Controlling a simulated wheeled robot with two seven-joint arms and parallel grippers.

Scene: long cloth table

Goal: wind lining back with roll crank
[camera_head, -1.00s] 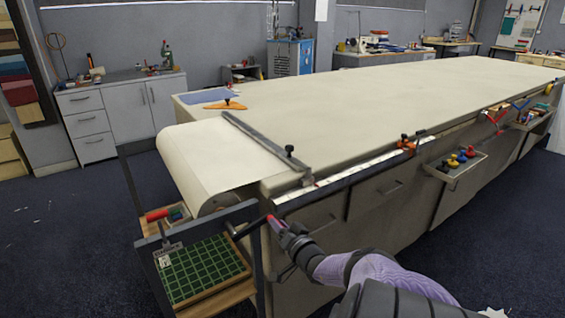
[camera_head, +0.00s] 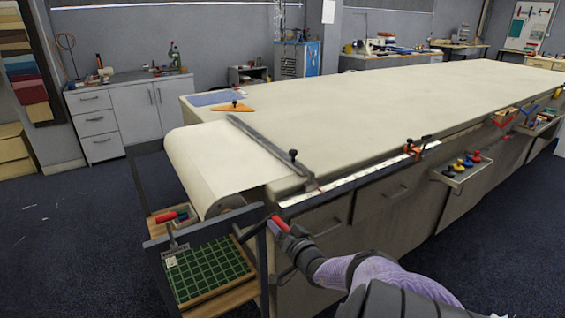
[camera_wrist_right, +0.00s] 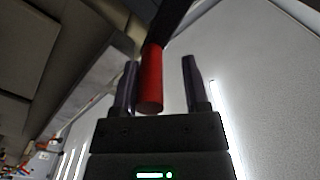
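The pale lining (camera_head: 200,165) lies over the left end of the table and curves down around the roll (camera_head: 228,206) there. The crank's red handle (camera_head: 280,223) sticks out in front of the roll, on a dark crank arm. My right gripper (camera_head: 288,231) is at this handle. In the right wrist view the red handle (camera_wrist_right: 152,82) stands between my two fingers (camera_wrist_right: 160,85), nearer the left one, with a clear gap to the right one. The fingers are spread. My left gripper is not in view.
A dark frame with a green gridded mat (camera_head: 208,270) stands left of my gripper. A dark bar (camera_head: 262,146) crosses the cloth table. A ruler rail (camera_head: 350,180) runs along the front edge. A tray of colored knobs (camera_head: 460,170) hangs farther right.

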